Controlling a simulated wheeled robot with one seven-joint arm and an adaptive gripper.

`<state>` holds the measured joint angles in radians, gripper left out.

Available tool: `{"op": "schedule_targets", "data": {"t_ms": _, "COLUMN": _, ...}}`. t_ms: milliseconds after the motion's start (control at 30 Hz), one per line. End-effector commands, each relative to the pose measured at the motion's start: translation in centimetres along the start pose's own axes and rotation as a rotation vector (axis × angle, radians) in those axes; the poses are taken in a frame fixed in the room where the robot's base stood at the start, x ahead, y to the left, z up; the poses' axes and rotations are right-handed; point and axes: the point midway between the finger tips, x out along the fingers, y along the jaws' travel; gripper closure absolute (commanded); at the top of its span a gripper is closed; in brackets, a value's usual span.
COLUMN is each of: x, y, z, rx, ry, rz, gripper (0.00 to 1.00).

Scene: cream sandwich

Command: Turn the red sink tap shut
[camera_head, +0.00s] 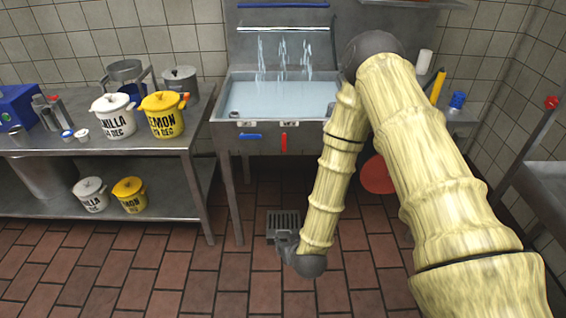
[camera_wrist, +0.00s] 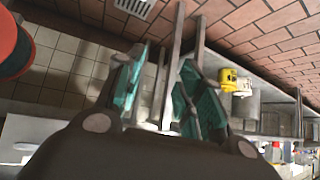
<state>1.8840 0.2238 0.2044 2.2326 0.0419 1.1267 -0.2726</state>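The sink (camera_head: 232,90) stands against the back wall and holds pale blue water. Several streams of water fall into it from above. The red tap handle (camera_head: 283,142) is on the sink's front face and points straight down. The blue handle (camera_head: 250,136) to its left lies level. My gripper (camera_head: 284,240) is low in front of the sink, below the red handle and apart from it. Its fingers are small and dark in the head view. In the wrist view my gripper (camera_wrist: 160,75) has its teal fingers spread with nothing between them. The red handle is not identifiable there.
A steel table (camera_head: 90,153) with pots stands at left. A floor drain (camera_head: 284,222) lies near my gripper. A red round object (camera_head: 377,175) is partly behind my arm. The wrist view shows a red round thing (camera_wrist: 12,50) at left. Another basin (camera_head: 548,180) is at right.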

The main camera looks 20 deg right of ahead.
Motion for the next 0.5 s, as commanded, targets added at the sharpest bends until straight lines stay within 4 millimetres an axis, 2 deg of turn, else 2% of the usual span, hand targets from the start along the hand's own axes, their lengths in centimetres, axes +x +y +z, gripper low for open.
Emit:
{"op": "schedule_targets", "data": {"t_ms": 33, "x": 2.5, "y": 0.1, "z": -1.6, "rx": 0.006, "ry": 0.078, "rz": 0.012, "gripper": 0.62}}
{"op": "schedule_targets", "data": {"t_ms": 200, "x": 6.2, "y": 0.8, "z": -9.4, "rx": 0.013, "ry": 0.325, "rz": 0.072, "gripper": 0.62}}
{"op": "schedule_targets", "data": {"t_ms": 400, "x": 7.8, "y": 2.9, "z": -18.0, "rx": 0.033, "ry": 0.58, "rz": 0.177, "gripper": 0.62}}
{"op": "schedule_targets", "data": {"t_ms": 500, "x": 7.7, "y": 4.0, "z": -21.0, "rx": 0.043, "ry": 0.669, "rz": 0.226, "gripper": 0.62}}
